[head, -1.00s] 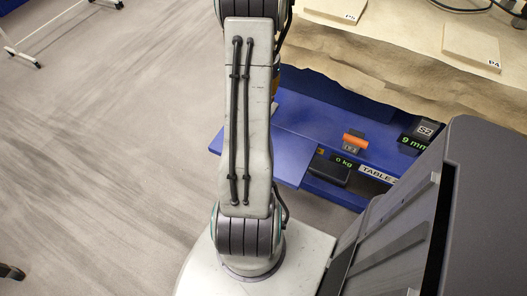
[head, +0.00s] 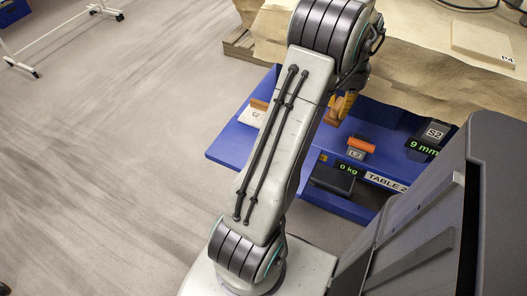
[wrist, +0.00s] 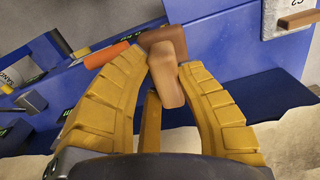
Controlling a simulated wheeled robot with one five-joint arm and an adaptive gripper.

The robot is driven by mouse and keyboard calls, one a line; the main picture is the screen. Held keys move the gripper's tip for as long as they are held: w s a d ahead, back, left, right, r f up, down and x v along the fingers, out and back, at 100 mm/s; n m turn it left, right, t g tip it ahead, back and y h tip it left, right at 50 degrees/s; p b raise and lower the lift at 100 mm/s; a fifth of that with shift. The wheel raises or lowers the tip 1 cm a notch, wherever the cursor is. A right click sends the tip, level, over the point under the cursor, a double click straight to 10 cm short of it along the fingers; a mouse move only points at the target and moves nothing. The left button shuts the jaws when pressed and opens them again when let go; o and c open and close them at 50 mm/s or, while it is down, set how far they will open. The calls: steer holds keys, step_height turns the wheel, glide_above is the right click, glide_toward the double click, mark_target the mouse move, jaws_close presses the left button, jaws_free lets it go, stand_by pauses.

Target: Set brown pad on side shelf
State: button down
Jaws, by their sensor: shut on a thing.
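The brown pad (wrist: 165,42) is a small block pinched between the yellow fingertips of my gripper (wrist: 168,70) in the wrist view. Its near face looks lighter tan. In the head view my gripper (head: 346,104) shows partly behind my arm, with the pad low at its tip over the blue table front. The blue side shelf (head: 228,150) juts out left of the table front, partly covered by my arm. In the wrist view a blue panel (wrist: 225,55) lies beyond the pad. I cannot tell whether the pad touches anything below.
A grey block labelled C2 (head: 252,117) with a brown top piece sits on the side shelf. Brown paper covers the table above.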

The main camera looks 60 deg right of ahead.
mark_target(333, 125)
steer(key=shift+n, duration=0.5)
steer(key=f+b, duration=0.2)
steer(key=f, duration=0.1)
steer(key=f+b, duration=0.2)
steer(key=f, duration=0.2)
steer(key=shift+w+a+b, duration=0.1)
steer(key=shift+a+b, duration=0.1)
steer(key=shift+b, duration=0.15)
steer(key=shift+w+a+f, duration=0.15)
steer(key=shift+f, duration=0.15)
steer(key=w+a+f+b, duration=0.2)
steer(key=w, duration=0.1)
steer(key=w+a+f+b, duration=0.2)
steer(key=b, duration=0.1)
steer(key=w+a+f+b, duration=0.2)
steer(key=w+a, duration=0.1)
steer(key=shift+w+f, duration=0.25)
steer(key=shift+w, duration=0.05)
step_height(333, 125, down, 4)
steer(key=b, duration=0.5)
steer(key=shift+f, duration=0.1)
steer(key=c, duration=0.9)
jaws_free()
steer(key=shift+c, duration=0.2)
step_height(333, 125, up, 12)
steer(key=p, duration=0.9)
steer(key=shift+w+a, duration=0.1)
